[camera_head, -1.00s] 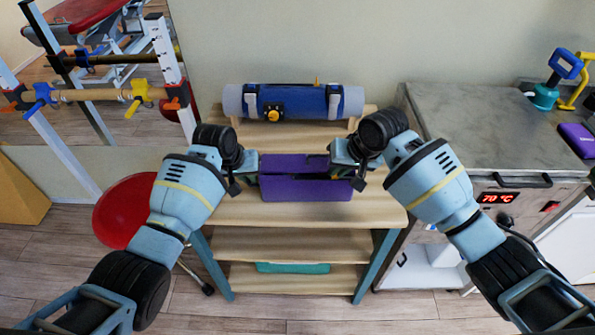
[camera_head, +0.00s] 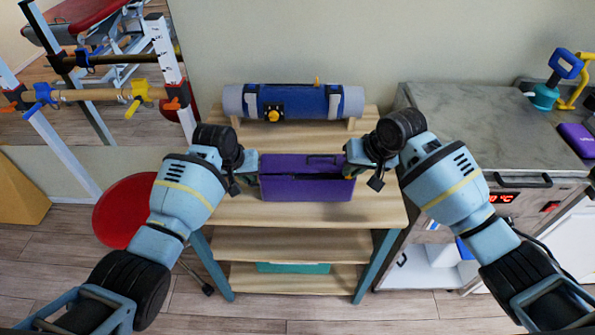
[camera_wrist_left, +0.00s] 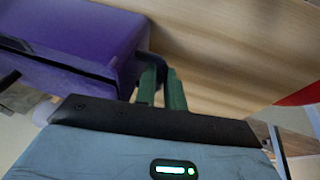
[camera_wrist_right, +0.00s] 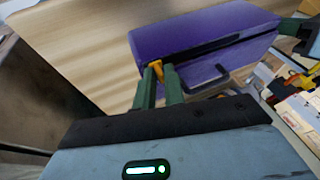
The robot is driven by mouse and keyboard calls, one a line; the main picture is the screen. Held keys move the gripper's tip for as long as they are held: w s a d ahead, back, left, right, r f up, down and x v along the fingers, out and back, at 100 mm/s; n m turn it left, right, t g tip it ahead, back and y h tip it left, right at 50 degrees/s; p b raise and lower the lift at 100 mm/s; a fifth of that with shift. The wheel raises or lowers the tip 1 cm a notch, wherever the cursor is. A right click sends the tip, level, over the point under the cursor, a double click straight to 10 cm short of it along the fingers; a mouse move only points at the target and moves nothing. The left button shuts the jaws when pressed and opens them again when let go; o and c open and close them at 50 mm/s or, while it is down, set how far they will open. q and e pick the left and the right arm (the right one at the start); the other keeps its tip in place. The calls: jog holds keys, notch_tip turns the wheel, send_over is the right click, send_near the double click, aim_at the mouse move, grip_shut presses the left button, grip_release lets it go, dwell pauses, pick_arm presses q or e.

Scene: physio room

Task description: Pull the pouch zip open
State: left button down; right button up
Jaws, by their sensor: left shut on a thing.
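The purple pouch (camera_head: 305,188) lies on the shelf top between my grippers. It also shows in the left wrist view (camera_wrist_left: 75,35) and the right wrist view (camera_wrist_right: 215,30). A dark slit runs along the pouch. My left gripper (camera_head: 252,176) is shut on a dark tab (camera_wrist_left: 152,62) at the pouch's left end. A dark loop handle (camera_wrist_right: 208,82) stands out from the pouch's side.
The wooden shelf unit (camera_head: 375,208) has bare board in front of the pouch. A blue roll (camera_head: 310,102) lies on its raised back part. A grey-topped cabinet (camera_head: 480,120) stands to the right. A red round stool (camera_head: 120,210) is at the left.

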pick_arm(q)
jog(key=shift+a+f, duration=0.1)
jog(key=shift+f, duration=0.1)
pick_arm(e)
jog(key=o, duration=0.6)
jog(key=shift+f, duration=0.15)
jog(key=shift+c, duration=0.2)
pick_arm(q)
jog(key=shift+s, duration=0.1)
pick_arm(e)
notch_tip(320, 180, up, 8)
pick_arm(q)
jog(key=c, duration=1.5)
grip_release()
jog(key=shift+r, duration=0.1)
